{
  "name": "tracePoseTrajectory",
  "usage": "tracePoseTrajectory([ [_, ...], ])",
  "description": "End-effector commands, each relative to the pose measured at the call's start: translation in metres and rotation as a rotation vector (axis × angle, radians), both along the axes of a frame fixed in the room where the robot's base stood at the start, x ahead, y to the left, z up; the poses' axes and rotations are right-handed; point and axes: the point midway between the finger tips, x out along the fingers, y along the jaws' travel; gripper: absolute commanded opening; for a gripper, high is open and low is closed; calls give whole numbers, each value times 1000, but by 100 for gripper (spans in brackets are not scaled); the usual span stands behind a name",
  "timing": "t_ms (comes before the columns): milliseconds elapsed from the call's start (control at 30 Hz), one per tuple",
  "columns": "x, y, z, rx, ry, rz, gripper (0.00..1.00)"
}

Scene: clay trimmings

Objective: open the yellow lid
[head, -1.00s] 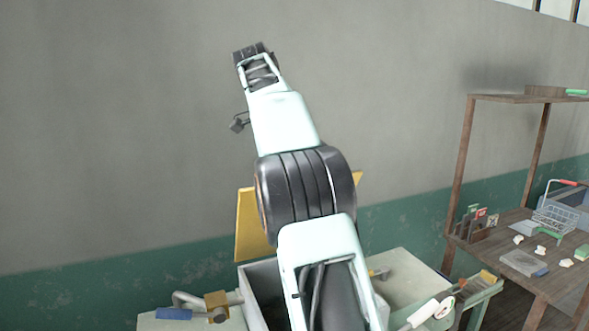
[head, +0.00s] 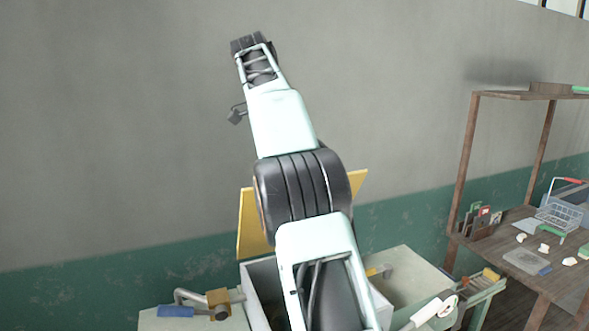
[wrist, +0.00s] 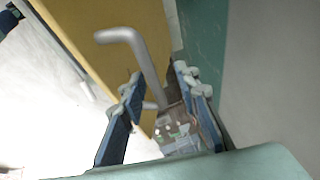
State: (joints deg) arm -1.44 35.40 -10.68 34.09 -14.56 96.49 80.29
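The yellow lid (head: 252,226) stands steeply raised at the back of a grey box (head: 262,276), mostly behind my arm in the head view. Its other upper corner shows to the right of my arm. In the wrist view the yellow lid (wrist: 130,60) is a broad panel with a bent grey metal handle (wrist: 148,65). My gripper (wrist: 158,77) is open, its two blue-backed fingers apart, with part of the handle appearing between them. I cannot tell whether they touch it. My fingertips cannot be made out in the head view.
A bench with a pipe and brass-coloured block (head: 218,301) lies left of the box. A pale worktop (head: 412,276) is on its right. A wooden shelf table (head: 500,236) with a wire basket (head: 560,215) stands further right. A grey wall rises behind.

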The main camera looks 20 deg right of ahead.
Motion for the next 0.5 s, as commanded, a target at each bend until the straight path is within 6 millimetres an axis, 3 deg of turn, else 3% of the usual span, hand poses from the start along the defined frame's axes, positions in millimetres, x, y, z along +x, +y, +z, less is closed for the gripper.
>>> tracePoseTrajectory([
  [300,-4,10,22,1,-1,1,29],
  [500,-11,23,26,0,2,3,29],
])
